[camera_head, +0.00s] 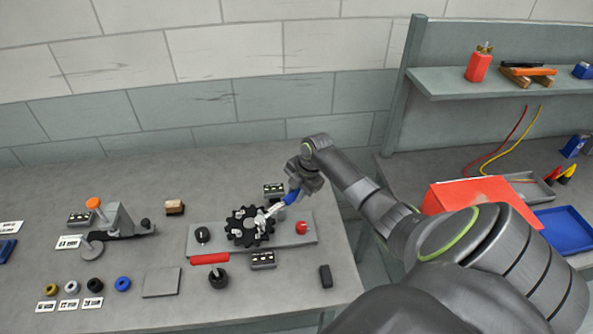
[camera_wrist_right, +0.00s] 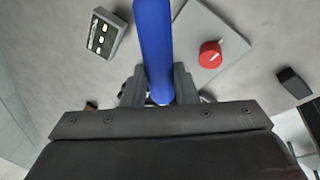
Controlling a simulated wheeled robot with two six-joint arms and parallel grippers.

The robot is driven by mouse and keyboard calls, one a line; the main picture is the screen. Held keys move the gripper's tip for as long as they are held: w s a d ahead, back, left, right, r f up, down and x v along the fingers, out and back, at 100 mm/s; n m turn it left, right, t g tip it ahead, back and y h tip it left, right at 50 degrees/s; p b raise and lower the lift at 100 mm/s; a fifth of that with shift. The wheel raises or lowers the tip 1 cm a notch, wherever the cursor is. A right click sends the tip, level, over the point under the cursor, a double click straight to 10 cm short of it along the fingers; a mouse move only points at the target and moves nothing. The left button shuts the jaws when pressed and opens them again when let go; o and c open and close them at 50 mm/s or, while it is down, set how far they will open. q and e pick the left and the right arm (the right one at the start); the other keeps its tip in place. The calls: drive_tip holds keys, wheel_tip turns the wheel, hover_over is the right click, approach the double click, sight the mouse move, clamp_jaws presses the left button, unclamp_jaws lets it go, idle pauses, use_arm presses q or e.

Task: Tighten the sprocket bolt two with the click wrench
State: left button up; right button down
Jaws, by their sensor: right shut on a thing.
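The black sprocket (camera_head: 240,228) lies on a grey plate (camera_head: 285,237) on the bench. My right gripper (camera_head: 294,190) is shut on the blue handle of the click wrench (camera_head: 291,197), above the plate's right part. The wrench slants down to the left, and its silver end (camera_head: 266,216) is over the sprocket's right side. I cannot tell whether it sits on a bolt, or which bolt. In the right wrist view the blue handle (camera_wrist_right: 154,45) stands between my fingers (camera_wrist_right: 158,88); the wrench's head is out of that view. My left gripper is not in view.
The plate carries a red knob (camera_head: 302,228) and a black knob (camera_head: 202,235). Small boxes with lights (camera_head: 263,260) stand beside it. A grey fixture with an orange knob (camera_head: 93,203) and several coloured rings stand left. A red toolbox (camera_head: 470,192) is on the right bench.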

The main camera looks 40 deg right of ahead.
drive_tip(key=shift+r, duration=1.35)
